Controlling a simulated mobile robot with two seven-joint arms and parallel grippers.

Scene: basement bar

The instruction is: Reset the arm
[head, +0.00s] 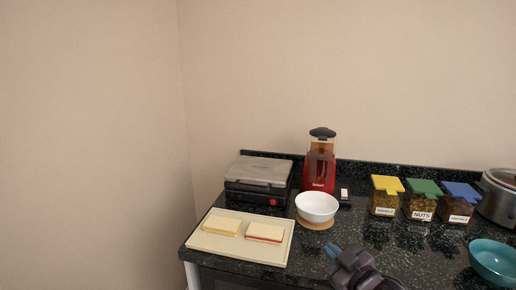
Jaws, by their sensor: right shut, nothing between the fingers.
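My right gripper (332,252) shows at the bottom of the head view, over the front part of the dark counter. Its fingers are together with nothing between them, and they point up and to the left. It is apart from the white bowl (317,204) behind it and from the cutting board (210,243) to its left. My left gripper is not in the picture.
The board holds two sandwich-like stacks (222,225). Behind stand a grill press (258,172) and a red blender (319,170). Lidded jars (419,207), a metal cooker (498,198) and a teal bowl (494,262) are at right. The wall (330,70) is bare.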

